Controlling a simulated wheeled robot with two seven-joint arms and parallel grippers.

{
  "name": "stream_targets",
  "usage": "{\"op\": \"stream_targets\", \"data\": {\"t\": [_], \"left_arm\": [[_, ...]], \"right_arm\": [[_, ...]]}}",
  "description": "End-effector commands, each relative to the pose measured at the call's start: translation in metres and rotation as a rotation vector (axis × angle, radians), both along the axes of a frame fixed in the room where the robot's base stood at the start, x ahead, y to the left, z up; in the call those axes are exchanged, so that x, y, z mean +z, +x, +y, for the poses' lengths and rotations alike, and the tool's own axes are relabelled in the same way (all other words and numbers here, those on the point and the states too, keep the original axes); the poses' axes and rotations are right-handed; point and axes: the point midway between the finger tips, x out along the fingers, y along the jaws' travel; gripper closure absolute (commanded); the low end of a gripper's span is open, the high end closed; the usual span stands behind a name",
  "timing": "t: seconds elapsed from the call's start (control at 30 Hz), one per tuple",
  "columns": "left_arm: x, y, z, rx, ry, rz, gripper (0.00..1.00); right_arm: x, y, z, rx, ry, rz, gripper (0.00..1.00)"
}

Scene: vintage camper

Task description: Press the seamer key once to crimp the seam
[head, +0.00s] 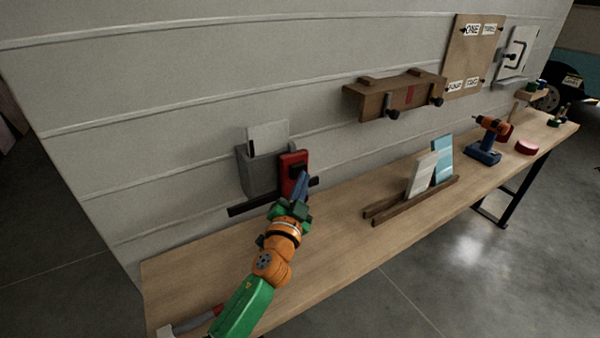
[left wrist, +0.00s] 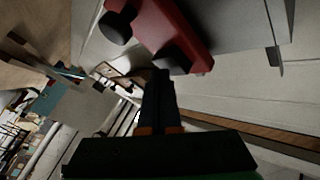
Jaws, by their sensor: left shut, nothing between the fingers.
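The seamer is a grey box (head: 256,176) on the camper wall with a pale sheet (head: 267,137) standing in its top. A red panel (head: 287,160) is on its right side; the left wrist view shows this red panel (left wrist: 180,22) with two black round knobs, one at the upper left (left wrist: 115,28) and one lower (left wrist: 172,61). I cannot tell which is the key. My left gripper (head: 303,177) is shut and empty in front of the red panel's lower part. In the left wrist view its fingertips (left wrist: 162,73) are close to the lower knob; contact cannot be told. My right gripper is out of view.
A dark ledge (head: 250,204) runs below the seamer. The wooden bench (head: 340,215) holds a rack (head: 415,203) with two panels, a drill (head: 486,140) and a red round thing (head: 526,147). A hammer-like tool (head: 195,321) lies at the near end. A wooden wall box (head: 397,97) hangs right.

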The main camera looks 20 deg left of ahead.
Motion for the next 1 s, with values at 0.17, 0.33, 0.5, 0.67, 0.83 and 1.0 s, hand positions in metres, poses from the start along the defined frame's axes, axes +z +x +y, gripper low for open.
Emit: {"op": "stream_targets", "data": {"t": [0.17,0.33,0.5,0.67,0.83,1.0], "left_arm": [[0.0000,0.0014,0.0021,0.001,0.001,0.000,1.00],[0.0003,0.0027,0.0038,0.002,0.001,-0.001,1.00],[0.0004,0.0040,0.0055,0.002,0.001,-0.001,1.00],[0.0004,0.0052,0.0072,0.002,0.001,-0.001,1.00],[0.0004,0.0062,0.0086,0.002,0.000,-0.001,1.00],[0.0005,0.0061,0.0086,0.002,0.000,-0.001,1.00]], "right_arm": [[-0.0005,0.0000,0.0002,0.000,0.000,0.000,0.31],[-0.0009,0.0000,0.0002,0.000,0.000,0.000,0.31],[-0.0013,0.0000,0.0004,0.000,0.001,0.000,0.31],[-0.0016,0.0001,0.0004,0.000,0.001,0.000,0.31],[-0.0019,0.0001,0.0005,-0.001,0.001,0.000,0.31],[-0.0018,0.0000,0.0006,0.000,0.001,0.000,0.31]]}}
